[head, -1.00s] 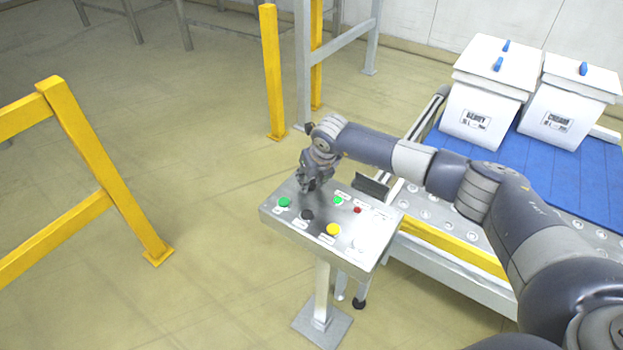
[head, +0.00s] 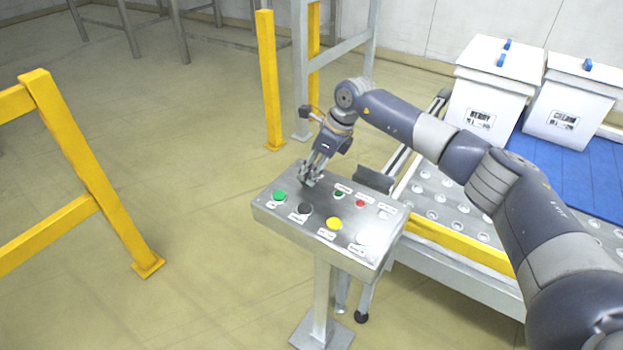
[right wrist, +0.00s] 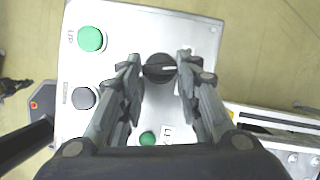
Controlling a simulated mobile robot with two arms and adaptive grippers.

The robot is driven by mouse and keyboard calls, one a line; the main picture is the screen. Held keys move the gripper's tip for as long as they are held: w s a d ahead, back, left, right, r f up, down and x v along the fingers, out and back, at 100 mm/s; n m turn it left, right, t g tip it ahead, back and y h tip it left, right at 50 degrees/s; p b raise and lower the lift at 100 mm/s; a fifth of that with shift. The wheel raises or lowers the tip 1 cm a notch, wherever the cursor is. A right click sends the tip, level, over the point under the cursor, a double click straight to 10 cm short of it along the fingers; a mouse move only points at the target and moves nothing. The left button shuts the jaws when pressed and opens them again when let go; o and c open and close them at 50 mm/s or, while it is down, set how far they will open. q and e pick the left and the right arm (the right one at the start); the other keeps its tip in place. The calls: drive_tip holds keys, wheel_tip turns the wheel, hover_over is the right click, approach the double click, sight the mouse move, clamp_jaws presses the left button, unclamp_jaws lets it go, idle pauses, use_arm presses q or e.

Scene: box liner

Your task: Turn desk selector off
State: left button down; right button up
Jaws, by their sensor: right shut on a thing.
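The desk selector is a black round knob (right wrist: 160,68) with a white mark pointing right, on the grey metal control desk (head: 345,250). My right gripper is at the back left of the desk top in the head view (head: 308,179). In the right wrist view its fingers (right wrist: 158,78) stand on either side of the knob, shut on it. In the head view the fingers hide the knob. My left gripper is not in view.
Near the selector are a large green button (head: 279,196), a dark button (head: 305,208), a yellow button (head: 334,223), a red one (head: 360,203) and a small green one (head: 339,194). A conveyor (head: 440,205) with white lidded boxes (head: 493,95) stands right. Yellow barriers (head: 85,160) stand left.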

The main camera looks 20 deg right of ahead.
drive_tip(key=shift+w+n+g+y+b, duration=0.15)
drive_tip(key=shift+n+g+b, duration=0.1)
drive_tip(key=shift+n+b, duration=0.4)
drive_tip(key=shift+w+n+g+y+b, duration=0.2)
drive_tip(key=shift+n+b, duration=0.25)
drive_tip(key=shift+n, duration=0.4)
drive_tip(key=shift+s+d, duration=0.1)
drive_tip(key=shift+s, duration=0.05)
drive_tip(key=o, duration=1)
drive_tip(key=shift+o, duration=0.2)
drive_tip(key=v, duration=1.2)
